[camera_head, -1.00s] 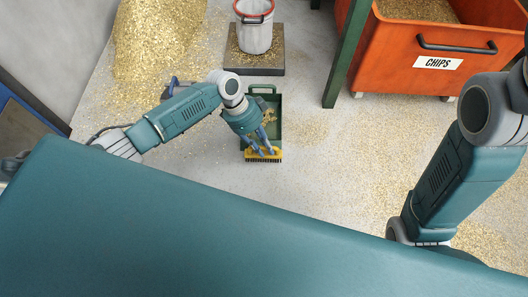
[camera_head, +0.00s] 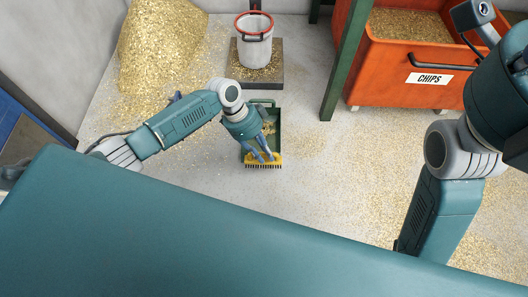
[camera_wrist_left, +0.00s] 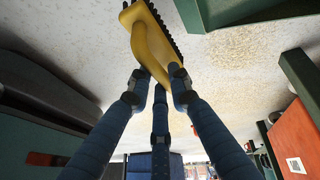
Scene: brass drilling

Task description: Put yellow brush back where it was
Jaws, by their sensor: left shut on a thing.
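The yellow brush (camera_head: 265,161) with dark bristles is in my left gripper (camera_head: 264,152), over the near end of a green dustpan (camera_head: 273,128). In the left wrist view the blue fingers (camera_wrist_left: 160,88) are closed around the handle of the yellow brush (camera_wrist_left: 149,45), with its bristles along the upper right side. Whether the brush touches the floor or dustpan is unclear. The dustpan holds some brass chips. My right arm shows at the right of the head view, but its gripper is out of view.
A white bucket (camera_head: 254,48) with a red rim stands on a dark platform (camera_head: 270,77) behind the dustpan. An orange chips bin (camera_head: 393,79) and a green post (camera_head: 345,70) stand at the right. A brass chip heap (camera_head: 160,45) is at the back left.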

